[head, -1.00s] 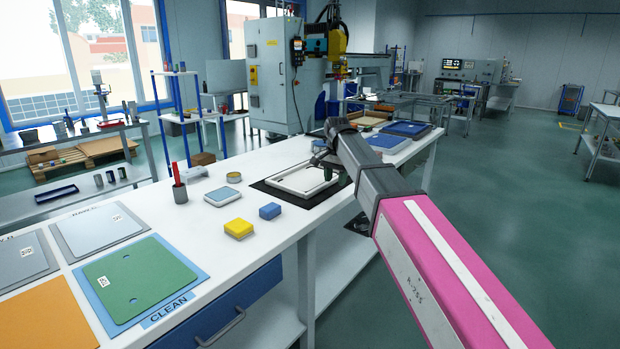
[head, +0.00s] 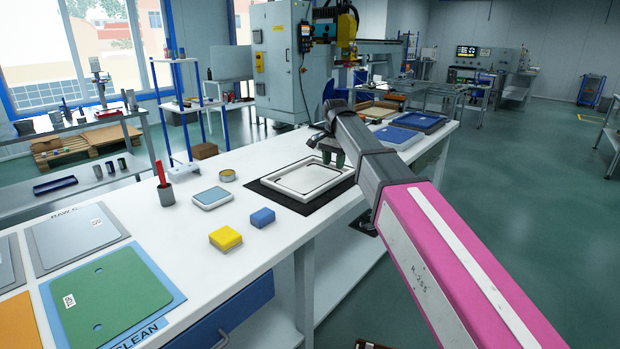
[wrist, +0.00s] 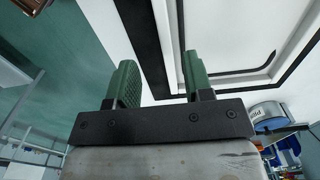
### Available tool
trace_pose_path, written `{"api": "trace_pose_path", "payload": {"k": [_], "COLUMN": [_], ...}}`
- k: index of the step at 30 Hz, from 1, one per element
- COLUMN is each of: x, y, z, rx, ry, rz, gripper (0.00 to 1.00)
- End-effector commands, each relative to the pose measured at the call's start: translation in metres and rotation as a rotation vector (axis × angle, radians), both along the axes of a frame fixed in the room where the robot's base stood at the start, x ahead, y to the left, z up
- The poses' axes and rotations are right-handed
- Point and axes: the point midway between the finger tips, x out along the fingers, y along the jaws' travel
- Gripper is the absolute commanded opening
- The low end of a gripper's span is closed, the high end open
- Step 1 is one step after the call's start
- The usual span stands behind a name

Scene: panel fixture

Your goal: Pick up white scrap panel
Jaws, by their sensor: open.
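A white rectangular panel with a raised rim and a dark inner outline (head: 297,180) lies on a black mat (head: 277,198) on the white bench. I cannot tell whether the rim and the inner face are one piece. My gripper (head: 333,154) is near the panel's far right corner, apparently above it, pointing down. In the wrist view my gripper (wrist: 160,80) has its two green fingers apart with nothing held between them. The white panel (wrist: 228,40) shows there beyond the right finger, with the mat's black edge (wrist: 143,45) between the fingers.
A yellow block (head: 225,238), a blue block (head: 262,217), a small tray (head: 212,198) and a cup with a red item (head: 166,193) stand left of the mat. A green panel (head: 115,295) lies front left. Blue trays (head: 416,121) lie beyond my arm.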

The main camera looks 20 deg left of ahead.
Motion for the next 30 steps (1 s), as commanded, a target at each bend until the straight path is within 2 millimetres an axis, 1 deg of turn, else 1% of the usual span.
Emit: {"api": "trace_pose_path", "payload": {"k": [1, 3, 11, 20, 23, 28, 29, 30], "x": [-0.001, 0.000, 0.000, -0.001, 0.000, 0.000, 0.000, 0.000], "y": [0.000, 0.000, 0.002, 0.005, 0.005, 0.006, 0.006, 0.006], "z": [-0.008, -0.017, -0.033, -0.071, -0.075, -0.075, -0.075, -0.075], "rx": [-0.001, 0.000, 0.000, 0.000, 0.000, 0.001, 0.001, 0.001], "ry": [0.001, 0.000, 0.000, 0.000, 0.000, 0.000, 0.000, 0.000], "rz": [0.000, 0.000, 0.000, 0.000, 0.000, 0.000, 0.000, 0.000], "gripper": [0.47, 0.47, 0.47, 0.47, 0.47, 0.47, 0.40, 0.27]}}
